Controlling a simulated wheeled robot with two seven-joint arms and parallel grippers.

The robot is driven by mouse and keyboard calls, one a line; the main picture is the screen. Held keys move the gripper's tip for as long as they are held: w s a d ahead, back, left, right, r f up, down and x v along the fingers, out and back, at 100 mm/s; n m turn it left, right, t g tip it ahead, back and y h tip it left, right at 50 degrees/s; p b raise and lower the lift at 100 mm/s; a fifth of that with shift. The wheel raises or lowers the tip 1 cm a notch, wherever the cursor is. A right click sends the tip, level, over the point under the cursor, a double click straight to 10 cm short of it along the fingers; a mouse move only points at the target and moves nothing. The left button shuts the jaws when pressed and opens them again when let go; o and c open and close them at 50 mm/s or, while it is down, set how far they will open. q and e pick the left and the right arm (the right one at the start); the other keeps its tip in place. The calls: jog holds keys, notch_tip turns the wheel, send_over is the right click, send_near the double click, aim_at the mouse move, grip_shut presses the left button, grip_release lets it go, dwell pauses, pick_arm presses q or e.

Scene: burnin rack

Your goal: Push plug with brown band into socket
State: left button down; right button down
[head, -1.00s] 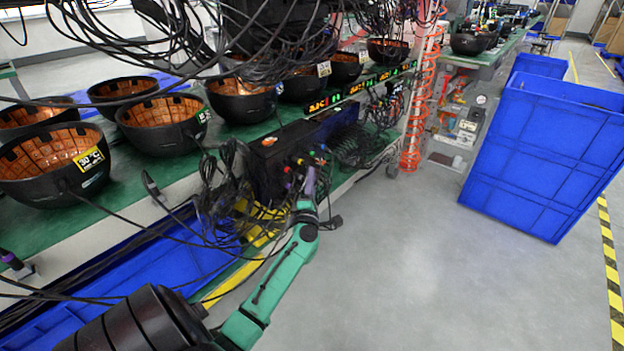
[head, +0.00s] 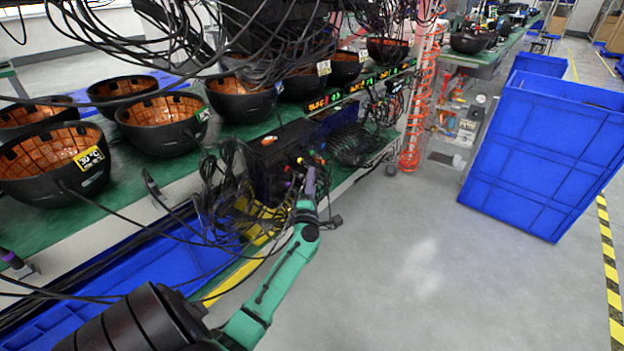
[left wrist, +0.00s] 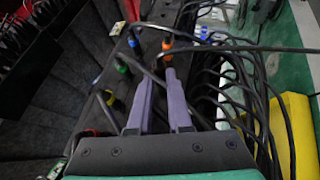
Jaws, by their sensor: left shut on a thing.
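The socket opening is hidden. My right gripper is out of view.
Black cables (head: 225,185) hang in loops beside the box, and more lie close to the fingers. Black bowls with orange linings (head: 160,122) stand on the green bench. A blue crate (head: 545,150) stands at the right. The grey floor (head: 420,270) is clear.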

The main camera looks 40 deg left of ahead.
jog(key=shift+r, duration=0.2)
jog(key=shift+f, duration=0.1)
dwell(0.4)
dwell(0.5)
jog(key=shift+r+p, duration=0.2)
jog(key=shift+p, duration=0.1)
